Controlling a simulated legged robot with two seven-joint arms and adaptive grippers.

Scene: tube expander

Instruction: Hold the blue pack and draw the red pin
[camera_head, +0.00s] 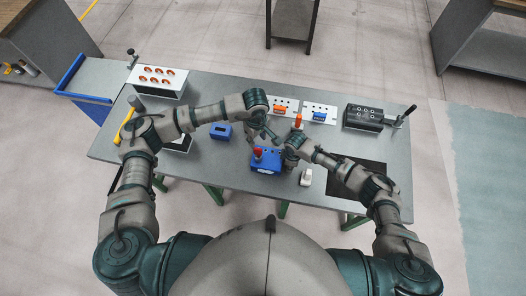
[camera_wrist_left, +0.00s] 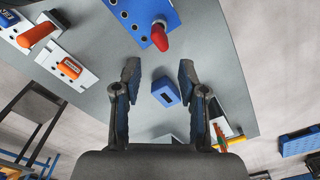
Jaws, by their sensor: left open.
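The blue pack (camera_head: 268,163) lies on the table near its front edge, and its corner shows at the top of the left wrist view (camera_wrist_left: 128,18). The red pin (camera_head: 258,152) stands up from the pack's left part; it also shows in the left wrist view (camera_wrist_left: 160,38). My left gripper (camera_head: 264,137) is open and empty, behind the pack and apart from the pin. Its spread fingers also show in the left wrist view (camera_wrist_left: 158,70). My right gripper (camera_head: 286,157) is at the pack's right side; its fingers are too small to tell whether they touch or grip it.
A small blue block (camera_head: 220,131) stands to the left. White plates with an orange (camera_head: 280,108) and a blue part (camera_head: 320,116) are behind, with an upright orange handle (camera_head: 298,121). A white piece (camera_head: 306,177) lies right of the pack. A black box (camera_head: 363,116) is at back right.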

